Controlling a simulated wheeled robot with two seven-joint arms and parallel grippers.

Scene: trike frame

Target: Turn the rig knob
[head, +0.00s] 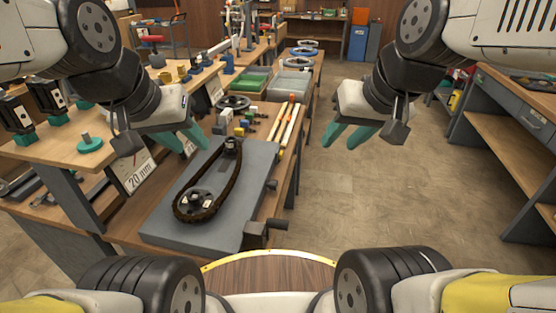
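The rig is a grey plate (226,229) on the wooden bench, with a dark chain (232,186) looped around a large sprocket (194,203) and a smaller one at the far end. A dark knob or crank handle (277,224) sticks out of a black block (256,234) at the plate's near right corner. I cannot tell which part is the rig knob. My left gripper (192,149) is open and empty above the plate's far left side. My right gripper (338,146) is open and empty over the floor, right of the bench and apart from the rig.
A raised shelf (80,150) with a green disc part (89,144) stands left of the rig, above a "20 nm" sign (138,180). Rods (289,126), small blocks and green bins (250,80) lie beyond. Floor (360,200) is clear to the right, before another workbench (510,105).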

